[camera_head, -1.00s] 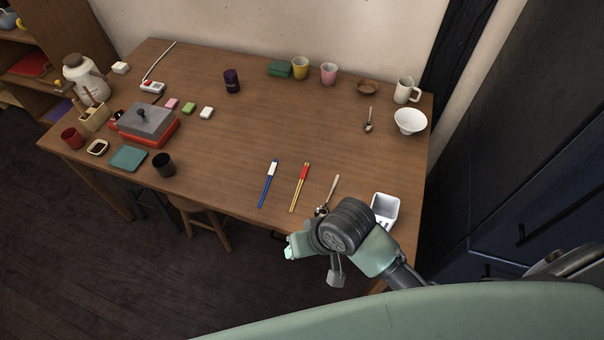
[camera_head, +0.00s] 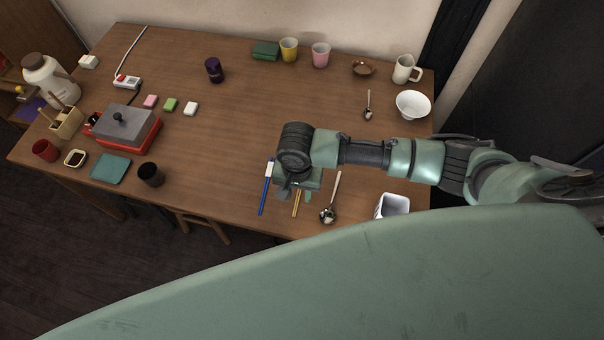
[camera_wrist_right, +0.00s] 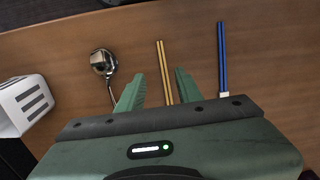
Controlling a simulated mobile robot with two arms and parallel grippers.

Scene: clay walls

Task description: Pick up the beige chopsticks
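The beige chopsticks (camera_head: 296,203) lie on the table near its front edge, and my right gripper hides their far part in the head view. In the right wrist view the beige chopsticks (camera_wrist_right: 163,70) run between the two fingers. My right gripper (camera_wrist_right: 160,88) is open above them, with one green finger on each side and a gap to both. In the head view the right gripper (camera_head: 298,190) sits over the chopsticks, and its height above them is hard to tell. My left gripper is not in view.
Blue chopsticks (camera_head: 265,190) lie close to the left of the beige ones. A spoon or ladle (camera_head: 328,214) lies to the right, and a white slotted holder (camera_head: 393,206) stands farther right. The middle of the table (camera_head: 215,130) is clear.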

